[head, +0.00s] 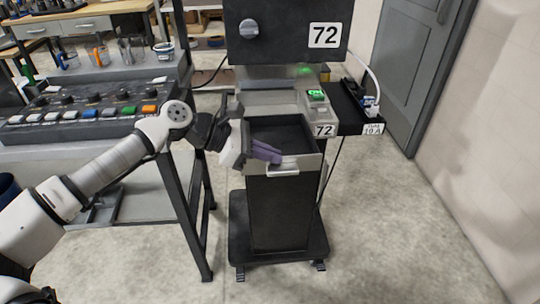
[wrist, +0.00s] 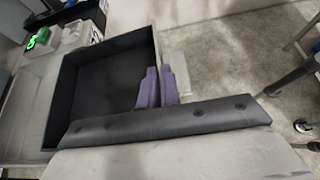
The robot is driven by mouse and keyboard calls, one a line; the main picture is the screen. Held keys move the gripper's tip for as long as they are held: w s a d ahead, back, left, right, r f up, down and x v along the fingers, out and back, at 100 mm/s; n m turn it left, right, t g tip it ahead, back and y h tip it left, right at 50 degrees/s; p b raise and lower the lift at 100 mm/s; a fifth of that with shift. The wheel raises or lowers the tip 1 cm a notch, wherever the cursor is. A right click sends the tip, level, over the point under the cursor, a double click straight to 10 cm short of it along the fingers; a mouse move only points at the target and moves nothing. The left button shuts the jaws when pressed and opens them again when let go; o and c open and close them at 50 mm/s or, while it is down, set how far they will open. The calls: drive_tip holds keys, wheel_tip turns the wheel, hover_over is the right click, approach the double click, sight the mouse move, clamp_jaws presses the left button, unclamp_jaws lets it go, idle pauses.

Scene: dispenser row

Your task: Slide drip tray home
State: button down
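The drip tray (head: 309,163) is a dark, open-topped drawer with a light grey front and a bar handle (head: 283,172). It sticks out of the front of the dispenser marked 72 (head: 283,99), and its inside looks empty. In the wrist view the drip tray (wrist: 108,78) fills the upper left. My gripper (head: 280,157) reaches in from the left, its purple fingers at the tray's front rim. In the wrist view the two fingers (wrist: 159,67) lie close together at that rim. Whether they touch each other or pinch the rim cannot be made out.
A bench with a button panel (head: 90,112) stands left of the dispenser, its leg (head: 193,200) close to my arm. A side shelf (head: 350,110) with a plugged-in cable is on the right. A grey door (head: 415,70) is behind. The floor right of the dispenser is clear.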

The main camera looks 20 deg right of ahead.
drive_tip(key=shift+w+d+f+b, duration=0.1)
drive_tip(key=shift+w+d+b, duration=0.25)
drive_tip(key=shift+w, duration=0.9)
drive_tip(key=shift+w+d+f+b, duration=0.15)
drive_tip(key=shift+w+d, duration=0.25)
drive_tip(key=shift+w, duration=0.8)
drive_tip(key=shift+w+d+r+b, duration=0.1)
drive_tip(key=shift+w+d+b, duration=0.25)
drive_tip(key=shift+w, duration=0.9)
drive_tip(key=shift+f+b, duration=0.3)
drive_tip(key=shift+b, duration=0.1)
drive_tip(key=shift+w, duration=0.2)
